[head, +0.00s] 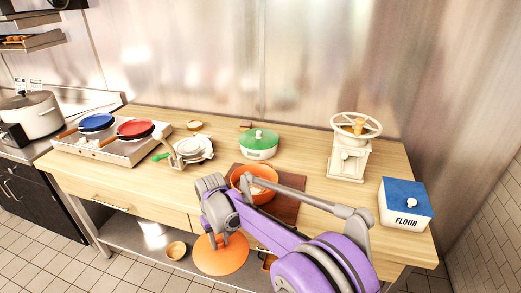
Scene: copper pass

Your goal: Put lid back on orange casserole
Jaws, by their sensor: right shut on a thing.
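The orange casserole (240,178) stands open on a dark brown board (291,186) near the front of the wooden table. Its contents look pale, and my right arm partly covers it. My right gripper (220,240) is shut on the round orange lid (222,260). The lid is in front of the table's front edge, to the lower left of the casserole and apart from it. The hold on the lid is partly hidden by the gripper itself. My left gripper is not in view.
Left on the wooden table (90,170) are a hob with blue (97,121) and red (135,127) pans and a metal press (190,150). A green-lidded pot (259,140) stands behind the casserole. A cream grinder (349,160) and flour box (405,205) stand right. A small bowl (176,250) is below.

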